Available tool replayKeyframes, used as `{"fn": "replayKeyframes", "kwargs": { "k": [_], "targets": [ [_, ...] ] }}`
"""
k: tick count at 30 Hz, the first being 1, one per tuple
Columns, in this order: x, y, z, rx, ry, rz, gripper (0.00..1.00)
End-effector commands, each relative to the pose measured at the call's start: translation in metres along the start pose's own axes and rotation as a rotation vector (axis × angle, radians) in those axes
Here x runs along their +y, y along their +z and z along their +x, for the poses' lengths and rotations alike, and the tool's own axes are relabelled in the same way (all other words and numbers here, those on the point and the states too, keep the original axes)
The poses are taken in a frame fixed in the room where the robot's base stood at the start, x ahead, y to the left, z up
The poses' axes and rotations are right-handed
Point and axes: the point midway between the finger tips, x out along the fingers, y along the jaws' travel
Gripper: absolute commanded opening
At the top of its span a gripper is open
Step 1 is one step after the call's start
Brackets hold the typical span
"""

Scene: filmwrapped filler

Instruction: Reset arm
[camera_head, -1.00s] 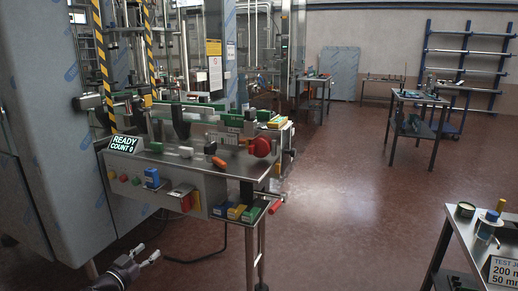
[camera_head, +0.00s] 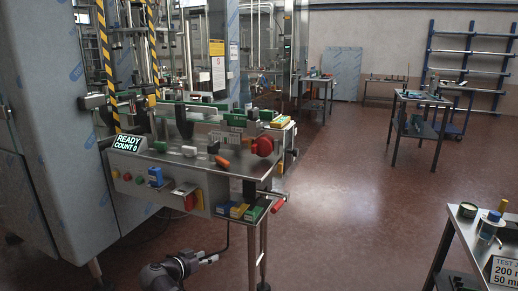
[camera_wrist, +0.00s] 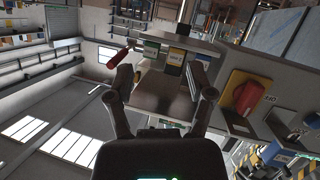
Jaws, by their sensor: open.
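My gripper (camera_head: 211,258) is low in the head view, below the front edge of the machine's bench (camera_head: 190,199) and left of its leg. The gripper is seen nearly edge-on there, with nothing visible in it. In the wrist view, the two fingers of my gripper (camera_wrist: 160,76) stand apart with no object held between them. Part of my arm is cut off by the bottom of the head view.
A low shelf holds small coloured boxes (camera_head: 238,211); a red handle (camera_head: 279,206) juts out. A table (camera_head: 454,246) stands right. The floor between is clear.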

Motion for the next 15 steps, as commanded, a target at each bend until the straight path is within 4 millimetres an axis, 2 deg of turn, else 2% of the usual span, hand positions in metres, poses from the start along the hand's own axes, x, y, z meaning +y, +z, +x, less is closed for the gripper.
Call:
{"fn": "replayKeyframes", "kwargs": {
  "k": [1,6,15],
  "targets": [
    [0.016,0.006,0.016,-0.046,0.019,-0.022,0.69],
    [0.053,0.027,0.055,-0.202,0.05,-0.102,0.69],
    [0.119,0.066,0.106,-0.476,0.044,-0.217,0.69]
  ]
}}
